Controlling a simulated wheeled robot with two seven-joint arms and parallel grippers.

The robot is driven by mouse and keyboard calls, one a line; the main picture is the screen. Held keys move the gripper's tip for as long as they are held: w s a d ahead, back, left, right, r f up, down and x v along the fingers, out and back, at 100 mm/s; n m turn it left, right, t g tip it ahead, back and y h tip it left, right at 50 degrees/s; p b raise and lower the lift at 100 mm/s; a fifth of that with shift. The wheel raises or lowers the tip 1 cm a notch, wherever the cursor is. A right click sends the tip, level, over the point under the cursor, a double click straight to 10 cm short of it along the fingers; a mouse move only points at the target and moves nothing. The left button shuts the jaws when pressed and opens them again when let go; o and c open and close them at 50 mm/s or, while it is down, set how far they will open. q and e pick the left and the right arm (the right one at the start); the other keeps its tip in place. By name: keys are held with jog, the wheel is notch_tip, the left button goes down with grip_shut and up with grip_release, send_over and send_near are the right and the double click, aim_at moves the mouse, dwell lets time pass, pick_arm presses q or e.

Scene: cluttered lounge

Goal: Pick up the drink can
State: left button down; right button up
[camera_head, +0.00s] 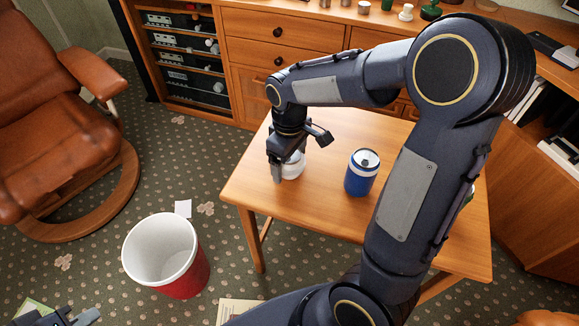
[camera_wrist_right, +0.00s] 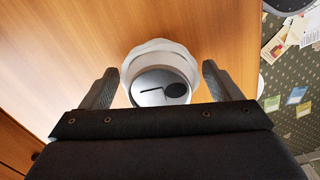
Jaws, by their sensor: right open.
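A white, rounded can-like object (camera_head: 293,166) stands on the wooden table (camera_head: 318,204). The right wrist view shows its grey top (camera_wrist_right: 150,88) with a dark oval and line, inside a pale rim. My right gripper (camera_head: 288,168) is over it, fingers pointing down. In the right wrist view the open fingers (camera_wrist_right: 159,72) lie on either side of it, with small gaps showing. A blue can (camera_head: 361,175) with a white band and silver top stands upright to the right, apart from the gripper. My left gripper (camera_head: 72,318) is partly cut off at the bottom left; its opening is unclear.
A red bin (camera_head: 185,275) with a white inside stands on the carpet left of the table. A brown leather chair (camera_head: 45,120) is at the left. A wooden cabinet (camera_head: 255,50) with small items on top runs behind the table. The table's front left is bare.

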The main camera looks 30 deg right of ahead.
jog(key=c, duration=1)
jog(key=shift+c, duration=0.2)
jog(key=shift+r+p, duration=0.3)
jog(key=shift+r, duration=0.25)
notch_tip(320, 180, up, 2)
jog(key=shift+r+p, duration=0.15)
jog(key=shift+p, duration=0.3)
jog(key=s+a+r+p, duration=0.4)
jog(key=s+a+r, duration=0.3)
jog(key=s, duration=0.5)
notch_tip(320, 180, up, 2)
jog(key=shift+a+r, duration=0.2)
jog(key=shift+r, duration=0.05)
